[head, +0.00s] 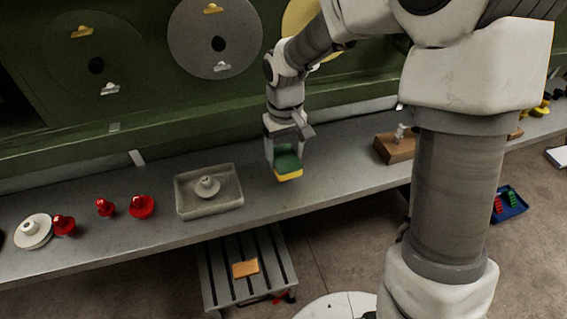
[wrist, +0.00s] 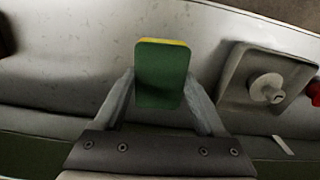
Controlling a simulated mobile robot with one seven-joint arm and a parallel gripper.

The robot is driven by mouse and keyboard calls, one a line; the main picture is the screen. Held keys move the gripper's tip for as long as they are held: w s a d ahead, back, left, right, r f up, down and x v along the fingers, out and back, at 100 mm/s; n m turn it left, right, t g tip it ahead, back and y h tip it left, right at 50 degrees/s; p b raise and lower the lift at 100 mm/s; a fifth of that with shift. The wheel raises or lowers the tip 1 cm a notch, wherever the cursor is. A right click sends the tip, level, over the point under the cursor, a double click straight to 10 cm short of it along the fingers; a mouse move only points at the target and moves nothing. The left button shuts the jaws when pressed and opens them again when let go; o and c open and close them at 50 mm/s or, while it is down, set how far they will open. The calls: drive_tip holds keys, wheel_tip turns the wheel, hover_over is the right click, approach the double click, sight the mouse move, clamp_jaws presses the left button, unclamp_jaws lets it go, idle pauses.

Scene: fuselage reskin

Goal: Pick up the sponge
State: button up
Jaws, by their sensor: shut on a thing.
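The sponge (head: 288,164) is a small block with a green side and a yellow side. It is between the fingers of my gripper (head: 285,158), over the grey bench, with the green side up and the yellow side below. In the wrist view the sponge (wrist: 162,75) stands between the two fingers of my gripper (wrist: 160,98), which are shut on its sides. I cannot tell for sure whether its underside is clear of the bench.
A grey tray (head: 232,198) with a pale knobbed part stands left of my gripper. Several red knobs (head: 142,206) lie farther left. A slatted stool (head: 270,245) with an orange block stands below.

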drive_tip(key=s+d+r, duration=0.6)
drive_tip(key=s, duration=0.3)
drive_tip(key=shift+s+d+r, duration=0.15)
drive_tip(key=shift+d, duration=0.1)
drive_tip(key=o, duration=0.7)
drive_tip(key=shift+c, duration=0.2)
drive_tip(key=c, duration=0.6)
drive_tip(key=shift+s, duration=0.1)
